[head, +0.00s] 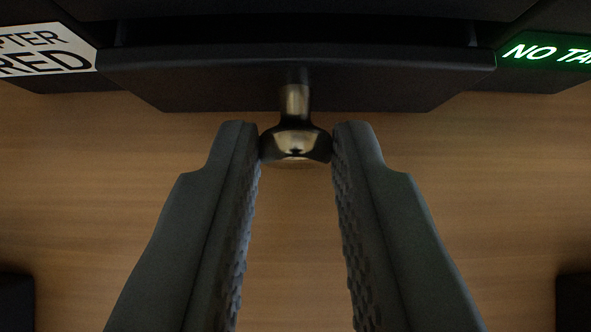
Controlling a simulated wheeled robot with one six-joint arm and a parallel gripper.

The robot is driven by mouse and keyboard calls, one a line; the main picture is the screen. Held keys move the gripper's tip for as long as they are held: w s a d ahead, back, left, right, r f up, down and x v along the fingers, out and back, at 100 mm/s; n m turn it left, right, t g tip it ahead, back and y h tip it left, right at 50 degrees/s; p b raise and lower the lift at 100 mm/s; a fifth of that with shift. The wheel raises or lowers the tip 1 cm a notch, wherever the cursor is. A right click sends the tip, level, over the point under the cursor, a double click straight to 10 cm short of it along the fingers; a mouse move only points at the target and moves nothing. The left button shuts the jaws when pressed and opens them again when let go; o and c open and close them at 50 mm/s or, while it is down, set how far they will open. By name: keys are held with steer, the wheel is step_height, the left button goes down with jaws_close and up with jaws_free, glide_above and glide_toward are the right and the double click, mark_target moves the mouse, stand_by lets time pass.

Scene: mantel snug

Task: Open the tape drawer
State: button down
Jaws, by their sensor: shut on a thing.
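The tape drawer (200,85) is a dark front at the top middle of the head view. It stands out from the dark body around it, with a dark gap along its top edge. A shiny brass-coloured knob (296,143) sticks out from the middle of its front. My gripper (296,145) is shut on the knob, with one fingertip touching each side. The inside of the drawer is not visible.
A white label (45,50) reading in part "RED" is to the left of the drawer. A lit green sign (550,50) reading "NO TA" is at the right, cut off. Bare wooden surface (80,190) lies below. Dark objects show at both lower edges.

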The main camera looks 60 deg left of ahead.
steer(key=s+d, duration=0.2)
steer(key=d, duration=0.1)
steer(key=s+d, duration=0.2)
steer(key=d, duration=0.1)
steer(key=s+d, duration=0.2)
steer(key=d, duration=0.1)
steer(key=shift+s+d, duration=0.3)
steer(key=shift+d, duration=0.1)
steer(key=c, duration=1.3)
jaws_free()
steer(key=shift+o, duration=0.2)
steer(key=v, duration=1.7)
steer(key=shift+d+r, duration=0.2)
steer(key=shift+s, duration=0.1)
